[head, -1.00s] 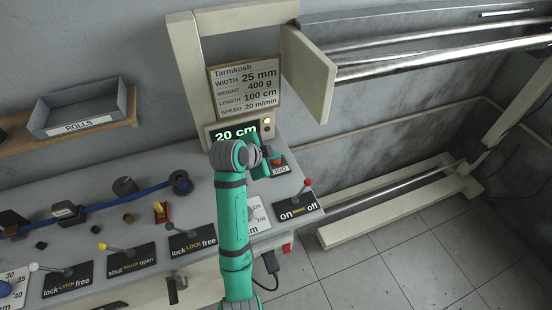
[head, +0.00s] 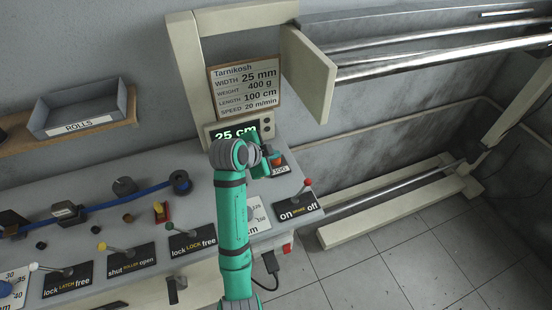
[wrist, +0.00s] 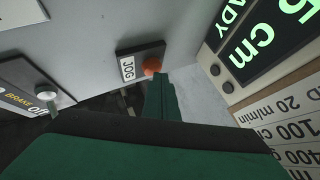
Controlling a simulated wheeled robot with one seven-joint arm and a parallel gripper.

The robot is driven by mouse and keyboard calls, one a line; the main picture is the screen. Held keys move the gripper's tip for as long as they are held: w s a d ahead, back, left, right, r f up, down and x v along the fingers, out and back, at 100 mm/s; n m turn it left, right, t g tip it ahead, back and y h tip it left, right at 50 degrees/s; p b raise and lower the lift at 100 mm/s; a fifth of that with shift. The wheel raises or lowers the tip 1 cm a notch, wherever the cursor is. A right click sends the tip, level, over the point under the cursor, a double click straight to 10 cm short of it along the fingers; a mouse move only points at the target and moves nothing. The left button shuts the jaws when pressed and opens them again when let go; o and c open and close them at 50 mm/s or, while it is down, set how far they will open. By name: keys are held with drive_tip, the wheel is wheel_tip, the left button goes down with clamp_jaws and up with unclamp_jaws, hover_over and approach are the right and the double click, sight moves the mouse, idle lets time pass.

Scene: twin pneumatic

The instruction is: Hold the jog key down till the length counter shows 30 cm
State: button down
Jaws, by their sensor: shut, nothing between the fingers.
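The jog key (head: 277,154) is an orange button on a plate labelled JOG at the right of the console. In the wrist view the key (wrist: 152,66) shows just beyond my fingertips. My gripper (wrist: 160,80) is shut and empty, its tip at the key's edge; I cannot tell whether it presses the key. In the head view my gripper (head: 266,158) is partly hidden by my wrist. The length counter (head: 236,132) shows 25 cm in green. In the wrist view the counter (wrist: 262,38) is cut off, with "5 cm" and "ADY" visible.
A brake lever (head: 307,184) with a red knob stands right of the key. An order card (head: 245,88) above the counter reads length 100 cm. Several lock, roller and latch levers line the console's front left. A rolls tray (head: 83,108) sits on the shelf.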

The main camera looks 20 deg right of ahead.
sight(274, 162)
drive_tip(key=shift+r, duration=0.75)
wheel_tip(274, 162, up, 5)
idle(0.5)
